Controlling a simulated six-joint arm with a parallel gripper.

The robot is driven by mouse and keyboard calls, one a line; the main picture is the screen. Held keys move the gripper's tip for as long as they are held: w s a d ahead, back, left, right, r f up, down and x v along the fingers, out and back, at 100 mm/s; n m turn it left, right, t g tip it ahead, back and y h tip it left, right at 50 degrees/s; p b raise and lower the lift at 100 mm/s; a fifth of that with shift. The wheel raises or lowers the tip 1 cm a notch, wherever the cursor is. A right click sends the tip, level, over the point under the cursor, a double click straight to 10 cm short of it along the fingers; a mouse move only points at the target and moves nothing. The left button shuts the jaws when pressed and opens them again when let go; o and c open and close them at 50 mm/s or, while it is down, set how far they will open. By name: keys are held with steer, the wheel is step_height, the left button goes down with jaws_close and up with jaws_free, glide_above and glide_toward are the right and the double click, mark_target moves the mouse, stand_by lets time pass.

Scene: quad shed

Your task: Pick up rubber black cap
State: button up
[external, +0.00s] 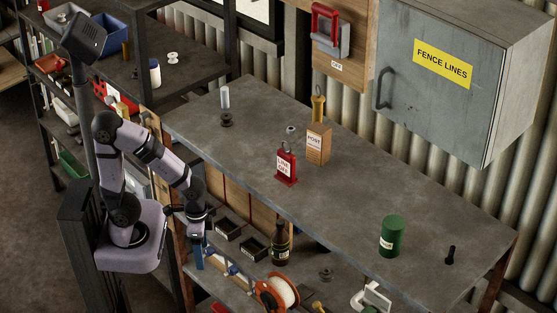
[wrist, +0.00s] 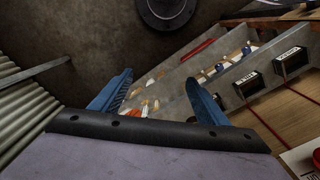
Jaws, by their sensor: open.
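My gripper (external: 198,258) hangs low at the front left of the bench, beside the lower shelf. In the wrist view my gripper (wrist: 159,78) has its two blue fingers spread apart with nothing between them. No object is plainly readable as the rubber black cap. A dark round stepped piece (external: 227,119) sits on the bench top at the left, well away from the gripper. A similar dark round piece (external: 325,273) lies on the lower shelf. A small upright black piece (external: 450,256) stands at the right end of the bench.
The bench (external: 340,210) also carries a red tag block (external: 286,163), a wooden post box (external: 318,144) and a green can (external: 391,236). Below are a dark bottle (external: 281,243), an orange reel (external: 277,291) and small black bins (external: 228,228). The bench middle is mostly clear.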

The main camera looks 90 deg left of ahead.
steer(key=w+d+t+b, duration=0.1)
steer(key=w, duration=0.4)
steer(key=w+d+f+t+h+b, duration=0.1)
steer(key=w+t+b, duration=0.1)
steer(key=w, duration=0.3)
steer(key=w+d+f+t+b, duration=0.1)
steer(key=w, duration=0.4)
steer(key=shift+w+d+n, duration=0.35)
steer(key=shift+n, duration=0.05)
steer(key=w+a+n+t+y+b, duration=0.2)
steer(key=w+a+t+b, duration=0.1)
steer(key=w, duration=0.8)
steer(key=w+a+n+t+y+b, duration=0.1)
steer(key=w+a+n+t+b, duration=0.2)
steer(key=w, duration=0.8)
steer(key=w+a+f+n+y+b, duration=0.3)
steer(key=a+y+b, duration=0.15)
steer(key=a, duration=0.25)
steer(key=s+a+f+n+g+y+b, duration=0.1)
steer(key=a+f, duration=0.1)
steer(key=s+a+f+n+g+y+b, duration=0.1)
steer(key=s+a+f+n+g+y, duration=0.1)
steer(key=f, duration=0.1)
steer(key=s+a+f+n+g+y+b, duration=0.1)
steer(key=a+f+g+y, duration=0.1)
steer(key=a+f, duration=0.1)
steer(key=shift+s, duration=0.2)
steer(key=shift+s+a+f+n+g, duration=0.15)
steer(key=shift+s+f+n+g, duration=0.15)
steer(key=shift+n, duration=0.1)
